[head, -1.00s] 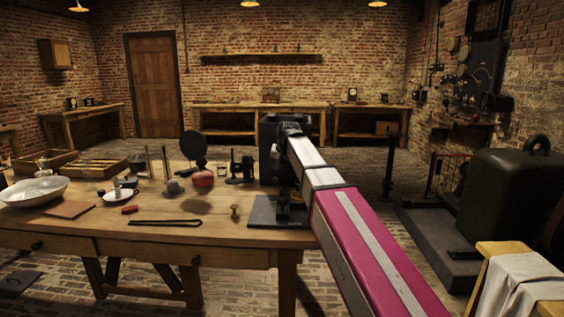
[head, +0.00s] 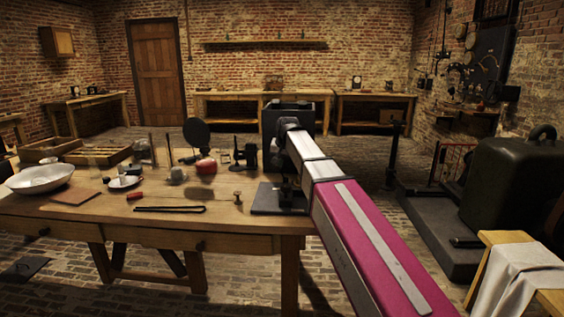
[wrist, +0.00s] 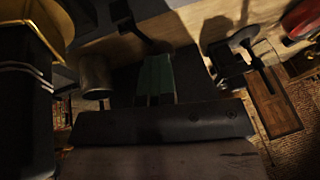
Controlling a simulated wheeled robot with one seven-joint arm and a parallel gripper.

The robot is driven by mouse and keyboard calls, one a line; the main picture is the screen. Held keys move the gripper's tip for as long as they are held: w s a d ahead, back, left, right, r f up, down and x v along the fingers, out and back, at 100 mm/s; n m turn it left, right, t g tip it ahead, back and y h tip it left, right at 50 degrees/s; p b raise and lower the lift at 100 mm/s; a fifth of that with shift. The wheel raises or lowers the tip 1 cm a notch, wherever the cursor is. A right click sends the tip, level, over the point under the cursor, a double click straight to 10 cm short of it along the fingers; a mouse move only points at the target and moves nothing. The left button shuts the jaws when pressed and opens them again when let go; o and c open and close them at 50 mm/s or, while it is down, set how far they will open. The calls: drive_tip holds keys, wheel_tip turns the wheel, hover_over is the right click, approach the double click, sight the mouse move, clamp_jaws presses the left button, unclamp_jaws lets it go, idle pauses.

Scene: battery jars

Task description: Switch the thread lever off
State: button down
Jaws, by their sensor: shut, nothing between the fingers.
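The dark base plate (head: 266,198) of an apparatus lies at the right end of the wooden table. My arm hides most of what stands on it, and I cannot single out the thread lever in either view. In the head view the end of my arm is over this plate, with my fingertips hidden. In the wrist view my gripper (wrist: 155,78) appears as narrow green fingers close together, shut and empty. A grey metal cylinder (wrist: 95,76) is to their left. I cannot tell whether the fingers touch anything.
The wooden table (head: 110,212) also holds a white bowl (head: 40,178), a small brass knob (head: 237,197), a red round object (head: 206,166) and a black stand (head: 245,158). A large dark green case (head: 512,185) stands at the right.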

drive_tip(key=shift+f, duration=0.3)
